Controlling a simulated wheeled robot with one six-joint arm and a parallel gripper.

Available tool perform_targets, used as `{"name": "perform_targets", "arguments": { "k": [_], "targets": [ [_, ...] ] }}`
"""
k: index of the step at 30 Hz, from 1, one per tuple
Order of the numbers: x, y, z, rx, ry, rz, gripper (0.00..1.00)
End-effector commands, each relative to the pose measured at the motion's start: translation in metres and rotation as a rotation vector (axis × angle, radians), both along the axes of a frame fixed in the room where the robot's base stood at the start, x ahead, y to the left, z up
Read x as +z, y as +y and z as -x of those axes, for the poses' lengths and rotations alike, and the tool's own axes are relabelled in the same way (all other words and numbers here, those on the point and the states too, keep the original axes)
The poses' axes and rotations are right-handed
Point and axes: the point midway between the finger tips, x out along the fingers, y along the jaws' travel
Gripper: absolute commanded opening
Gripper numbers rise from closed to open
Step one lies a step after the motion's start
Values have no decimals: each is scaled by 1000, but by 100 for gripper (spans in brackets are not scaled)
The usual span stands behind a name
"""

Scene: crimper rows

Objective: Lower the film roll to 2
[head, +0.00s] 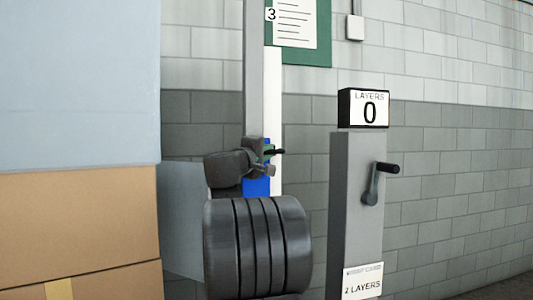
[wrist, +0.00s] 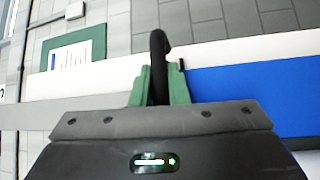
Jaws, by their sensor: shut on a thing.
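A grey mast (head: 254,70) with a white strip (head: 273,90) stands at the picture's middle in the head view. A label with the number 3 (head: 271,14) sits near its top; I see no mark 2. A blue carriage part (head: 257,187) is on the mast well below the 3, and it also shows in the wrist view (wrist: 250,95). My gripper (head: 268,153) is shut on a black handle (head: 280,152) beside the blue part. In the wrist view the handle (wrist: 159,52) stands between my green fingers (wrist: 158,88). I cannot make out the film roll for certain.
A grey post (head: 343,200) with a crank (head: 371,188) stands right of the mast. Its sign (head: 369,110) reads LAYERS 0, and a lower card (head: 362,283) reads 2 LAYERS. Cardboard boxes (head: 80,220) fill the left. A green-framed notice (head: 322,50) hangs behind.

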Motion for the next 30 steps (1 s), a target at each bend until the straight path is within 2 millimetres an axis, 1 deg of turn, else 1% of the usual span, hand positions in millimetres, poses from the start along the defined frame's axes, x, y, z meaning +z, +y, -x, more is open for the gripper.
{"name": "perform_targets", "arguments": {
  "k": [2, 3, 5, 6, 14, 17, 20, 30],
  "targets": [
    [0, 0, 0, 0, 0, 0, 0],
    [0, 0, 0, 0, 0, 0, 20],
    [0, 0, 0, 0, 0, 0, 32],
    [0, 0, 0, 0, 0, 0, 36],
    [0, 0, 1, 1, 0, 0, 36],
    [0, 3, 5, 2, 0, -1, 36],
    [-2, 9, 17, 2, 0, -1, 36],
    [-11, 45, 84, 5, 1, 0, 36]
  ]
}}
